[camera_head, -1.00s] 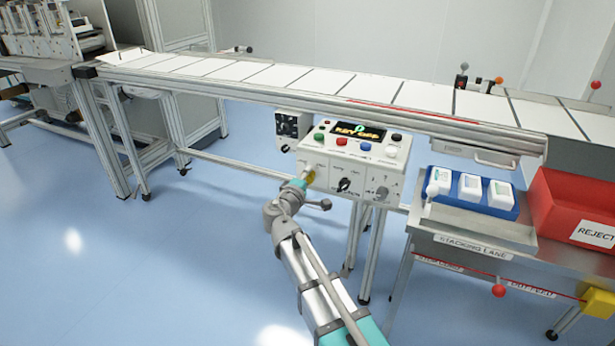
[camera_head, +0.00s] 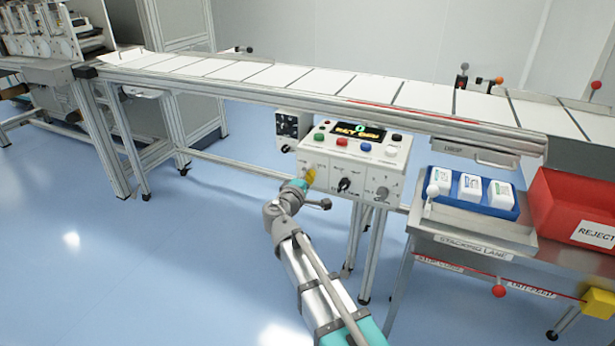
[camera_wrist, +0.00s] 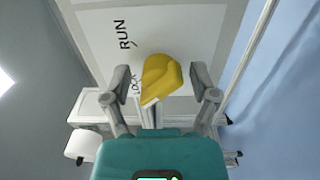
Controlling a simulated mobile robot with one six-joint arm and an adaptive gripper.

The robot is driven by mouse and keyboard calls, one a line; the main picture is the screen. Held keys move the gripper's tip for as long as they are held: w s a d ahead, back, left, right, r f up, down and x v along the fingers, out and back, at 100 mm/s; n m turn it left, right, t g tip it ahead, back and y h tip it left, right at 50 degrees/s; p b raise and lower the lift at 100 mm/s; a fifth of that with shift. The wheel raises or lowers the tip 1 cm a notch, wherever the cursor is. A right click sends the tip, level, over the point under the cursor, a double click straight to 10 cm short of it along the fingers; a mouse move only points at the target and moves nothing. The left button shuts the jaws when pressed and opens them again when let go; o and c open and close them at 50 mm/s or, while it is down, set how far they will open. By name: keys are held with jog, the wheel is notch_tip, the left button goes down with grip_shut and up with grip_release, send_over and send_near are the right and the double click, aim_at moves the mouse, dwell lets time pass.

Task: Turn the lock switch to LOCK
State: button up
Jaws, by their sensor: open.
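The lock switch is a yellow knob (camera_wrist: 162,78) on a pale panel, with RUN (camera_wrist: 122,35) and LOCK (camera_wrist: 135,83) printed beside it. In the wrist view its narrower end lies close to the LOCK print, but I cannot tell its exact setting. My gripper (camera_wrist: 159,97) is open, with one finger on each side of the knob; I cannot tell whether either touches it. In the head view the knob (camera_head: 310,176) sits at the lower left of the control box (camera_head: 325,164), with my gripper (camera_head: 300,186) right at it.
The box also carries a black knob (camera_head: 344,184), a grey switch (camera_head: 381,193), coloured buttons and a lit display (camera_head: 358,131). The conveyor (camera_head: 270,78) runs behind and above. A blue tray (camera_head: 436,176) and red bin (camera_head: 560,205) stand to the right.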

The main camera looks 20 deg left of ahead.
jog(key=s, duration=1.2)
jog(key=shift+a, duration=0.45)
jog(key=shift+s, duration=0.1)
